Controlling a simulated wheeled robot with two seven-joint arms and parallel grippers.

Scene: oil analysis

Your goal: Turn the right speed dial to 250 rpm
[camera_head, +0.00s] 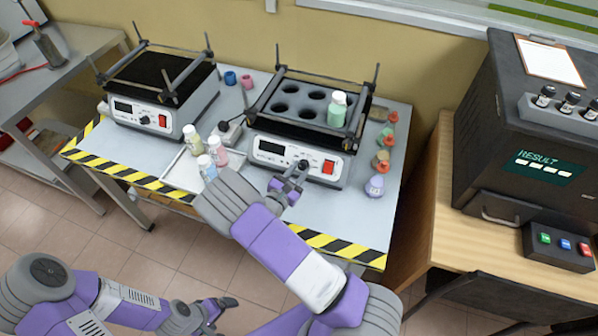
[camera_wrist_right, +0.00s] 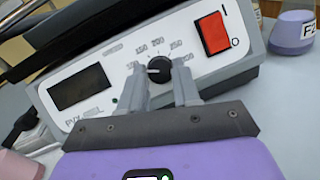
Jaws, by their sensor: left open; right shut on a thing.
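The right shaker (camera_head: 262,150) has a white front panel with a dark display (camera_wrist_right: 80,87), a black speed dial (camera_wrist_right: 158,68) and a red switch (camera_wrist_right: 213,33). In the right wrist view, numbers ring the dial and a pale mark shows on its left side. The display looks blank. My right gripper (camera_wrist_right: 162,82) has its fingers on both sides of the dial and is shut on it; in the head view the gripper (camera_head: 297,170) is at the panel and partly hides the dial. My left gripper (camera_head: 217,306) is open and empty, low over the floor.
The left shaker (camera_head: 150,115) stands at the back left. Several bottles stand in a white tray (camera_head: 182,173) left of my right arm. A purple flask (camera_head: 374,187) and several small flasks line the table's right side.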

